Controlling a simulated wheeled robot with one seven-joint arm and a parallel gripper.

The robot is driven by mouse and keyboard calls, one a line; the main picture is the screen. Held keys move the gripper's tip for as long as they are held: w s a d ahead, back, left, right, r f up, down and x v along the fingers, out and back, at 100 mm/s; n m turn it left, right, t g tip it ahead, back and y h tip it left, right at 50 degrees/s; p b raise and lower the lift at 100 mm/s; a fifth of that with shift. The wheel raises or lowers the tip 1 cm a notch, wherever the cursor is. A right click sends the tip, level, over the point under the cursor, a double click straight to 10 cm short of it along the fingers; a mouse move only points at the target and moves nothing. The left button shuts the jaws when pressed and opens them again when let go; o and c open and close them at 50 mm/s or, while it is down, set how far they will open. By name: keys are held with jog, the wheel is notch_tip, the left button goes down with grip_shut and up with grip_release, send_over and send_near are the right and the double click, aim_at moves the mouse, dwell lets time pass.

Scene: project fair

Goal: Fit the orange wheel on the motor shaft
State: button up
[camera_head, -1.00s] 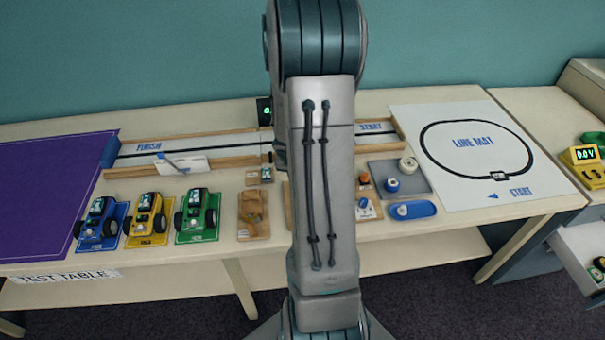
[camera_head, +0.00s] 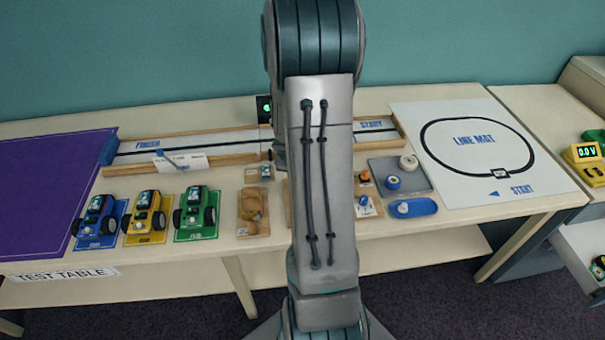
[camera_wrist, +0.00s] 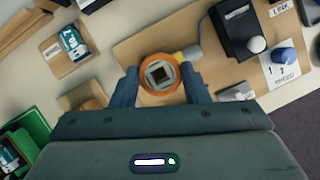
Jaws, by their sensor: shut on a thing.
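The orange wheel (camera_wrist: 145,74) is held between the two fingers of my gripper (camera_wrist: 160,86) in the wrist view. A pale square with a dark centre shows inside its ring. A yellow part (camera_wrist: 188,53), possibly the motor, lies just right of the wheel on a brown board (camera_wrist: 135,48). The shaft cannot be made out, and I cannot tell whether the wheel touches it. In the head view my arm hides the gripper, the wheel and most of the board.
A black box with a pale knob (camera_wrist: 237,30) and a blue speed knob (camera_wrist: 284,56) stand right of the wheel. A small boxed part (camera_wrist: 70,45) lies left. Cars (camera_head: 195,212) and a grey wheel tray (camera_head: 421,178) flank my arm on the table.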

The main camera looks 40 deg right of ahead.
jog(key=shift+f+b, duration=0.4)
jog(key=shift+f, duration=0.2)
dwell(0.5)
jog(key=o, duration=1.4)
jog(key=shift+o, duration=0.2)
jog(key=shift+r+p, duration=3.9)
jog(key=shift+p, duration=0.1)
